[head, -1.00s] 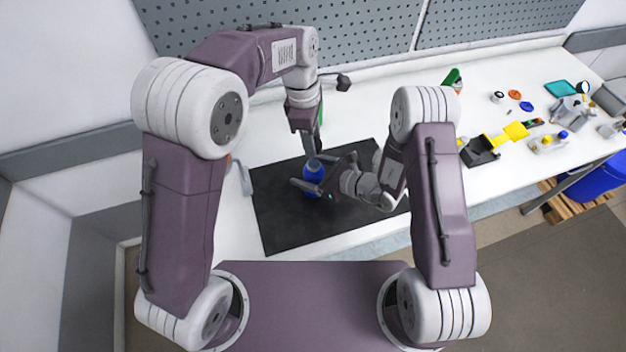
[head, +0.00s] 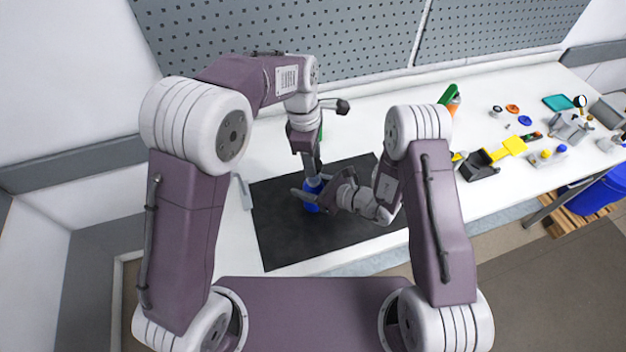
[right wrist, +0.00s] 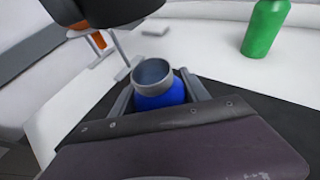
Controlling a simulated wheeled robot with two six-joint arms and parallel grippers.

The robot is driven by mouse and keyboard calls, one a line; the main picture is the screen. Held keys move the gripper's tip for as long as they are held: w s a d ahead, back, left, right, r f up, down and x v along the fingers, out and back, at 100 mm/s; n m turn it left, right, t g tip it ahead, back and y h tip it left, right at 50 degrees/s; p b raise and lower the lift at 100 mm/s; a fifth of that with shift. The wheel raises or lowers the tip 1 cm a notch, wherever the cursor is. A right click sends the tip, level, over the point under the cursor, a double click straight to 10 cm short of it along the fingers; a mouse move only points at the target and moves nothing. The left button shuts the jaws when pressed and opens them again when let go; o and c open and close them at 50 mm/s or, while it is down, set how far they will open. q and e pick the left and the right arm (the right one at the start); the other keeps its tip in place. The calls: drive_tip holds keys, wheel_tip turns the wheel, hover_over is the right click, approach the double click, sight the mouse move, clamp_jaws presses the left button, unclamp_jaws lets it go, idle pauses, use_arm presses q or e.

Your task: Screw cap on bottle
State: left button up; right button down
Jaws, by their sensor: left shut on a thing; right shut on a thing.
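A blue bottle (head: 311,198) stands on the black mat (head: 280,245). In the right wrist view the bottle (right wrist: 160,95) shows a grey neck with an open round mouth facing up. My right gripper (head: 312,195) is shut around the bottle's body from the right; its fingers (right wrist: 160,100) lie on either side below the neck. My left gripper (head: 313,174) points down from above, close over the bottle in the head view. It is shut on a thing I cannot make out. A dark part above the bottle at the top of the right wrist view is probably my left gripper (right wrist: 110,10).
A green bottle (right wrist: 266,28) stands behind on the white table (head: 360,120). A green and orange bottle (head: 451,98) stands further right. Yellow, black and orange items and a teal tray (head: 557,103) crowd the table's right side. The mat's front is clear.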

sight(313, 192)
use_arm(q)
drive_tip(key=shift+f, duration=1.5)
drive_tip(key=shift+f, duration=0.9)
drive_tip(key=shift+f, duration=0.6)
